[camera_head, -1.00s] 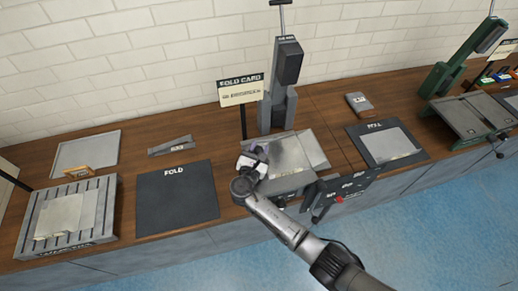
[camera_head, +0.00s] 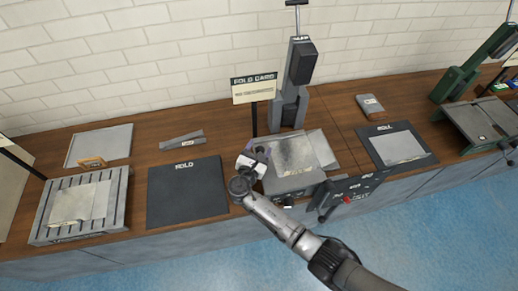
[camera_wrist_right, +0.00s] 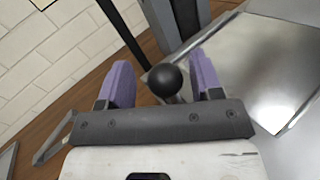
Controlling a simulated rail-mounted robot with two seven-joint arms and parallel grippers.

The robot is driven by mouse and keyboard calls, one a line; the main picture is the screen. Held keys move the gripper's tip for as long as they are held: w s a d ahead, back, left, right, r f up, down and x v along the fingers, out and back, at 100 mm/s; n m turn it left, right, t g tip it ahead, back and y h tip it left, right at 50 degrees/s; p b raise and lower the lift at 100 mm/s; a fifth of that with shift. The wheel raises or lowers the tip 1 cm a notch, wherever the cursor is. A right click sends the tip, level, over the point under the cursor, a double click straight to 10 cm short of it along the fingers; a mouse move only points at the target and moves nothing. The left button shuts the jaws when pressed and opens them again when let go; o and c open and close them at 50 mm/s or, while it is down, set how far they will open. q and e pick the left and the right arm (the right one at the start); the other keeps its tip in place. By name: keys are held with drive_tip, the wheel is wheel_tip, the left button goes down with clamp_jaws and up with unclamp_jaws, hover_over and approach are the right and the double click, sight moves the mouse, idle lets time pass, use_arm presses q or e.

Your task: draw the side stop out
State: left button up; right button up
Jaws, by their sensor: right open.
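A black ball knob (camera_wrist_right: 165,80) on a short rod shows in the right wrist view, beside the bright metal plate (camera_wrist_right: 255,70) of the grey press; I take it to be the side stop. My right gripper (camera_wrist_right: 163,85) is open, with its purple fingers on either side of the knob. Whether they touch it I cannot tell. In the head view my right gripper (camera_head: 263,152) is at the left side of the grey press (camera_head: 294,186) and hides the knob there. My left gripper is not in view.
A sign reading FOLD CARD (camera_head: 254,89) stands on a thin post just behind the gripper. A dark FOLD mat (camera_head: 187,192) lies to the left and a slatted tray (camera_head: 118,205) farther left. A dark panel (camera_head: 350,192) with a red knob hangs at the bench front.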

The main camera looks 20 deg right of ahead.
drive_tip(key=shift+s+a, duration=0.25)
drive_tip(key=shift+s, duration=0.05)
drive_tip(key=v, duration=1.3)
drive_tip(key=shift+p, duration=0.35)
